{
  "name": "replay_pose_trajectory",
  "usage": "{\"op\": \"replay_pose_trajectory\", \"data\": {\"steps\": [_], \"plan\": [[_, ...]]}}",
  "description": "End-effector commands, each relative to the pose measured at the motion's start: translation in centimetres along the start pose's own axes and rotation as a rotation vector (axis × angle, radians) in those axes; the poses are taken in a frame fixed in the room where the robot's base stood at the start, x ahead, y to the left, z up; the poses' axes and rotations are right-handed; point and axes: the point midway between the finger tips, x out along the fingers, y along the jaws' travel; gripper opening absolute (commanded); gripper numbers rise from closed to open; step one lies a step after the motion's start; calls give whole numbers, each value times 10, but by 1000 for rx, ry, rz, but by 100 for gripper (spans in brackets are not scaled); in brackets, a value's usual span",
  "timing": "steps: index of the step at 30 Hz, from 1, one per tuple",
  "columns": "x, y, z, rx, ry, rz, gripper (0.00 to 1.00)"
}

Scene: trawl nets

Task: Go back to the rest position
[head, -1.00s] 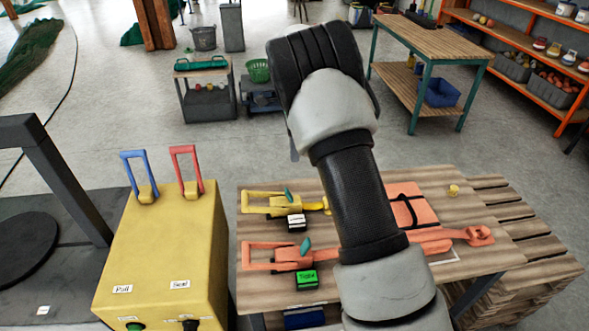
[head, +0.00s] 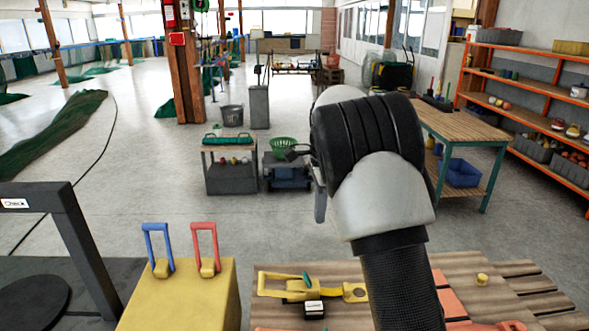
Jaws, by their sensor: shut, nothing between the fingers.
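My arm (head: 385,200) rises from the bottom right of the head view, bent at a large black and grey joint (head: 365,150). The joint stands in front of the workbench and the aisle. A thin grey part (head: 320,203) of my arm shows at its left edge. My gripper's fingers are hidden behind the joint. I see no object carried by the arm.
Below the arm is a wooden table (head: 455,265) with a yellow strap tool (head: 300,287) and orange pieces. A yellow box (head: 185,300) with blue and red handles stands left. A cart (head: 230,175), workbench (head: 460,125) and orange shelves (head: 510,48) stand farther off. Open floor lies left.

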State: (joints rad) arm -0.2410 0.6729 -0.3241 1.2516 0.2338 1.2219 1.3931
Motion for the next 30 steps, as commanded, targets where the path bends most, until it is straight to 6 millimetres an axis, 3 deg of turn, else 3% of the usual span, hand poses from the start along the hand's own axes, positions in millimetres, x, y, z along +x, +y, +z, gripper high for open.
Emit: {"op": "replay_pose_trajectory", "data": {"steps": [1, 6, 15, 22, 27, 30], "plan": [[-22, 11, -3, -43, -12, -24, 0], [-77, 58, -10, -254, -32, -101, 0], [-141, 160, -9, -670, 17, -237, 0], [-156, 244, -3, -1006, 134, -317, 0], [-148, 299, 0, -1238, 253, -340, 0], [-140, 322, 0, -1343, 315, -339, 0]]}}
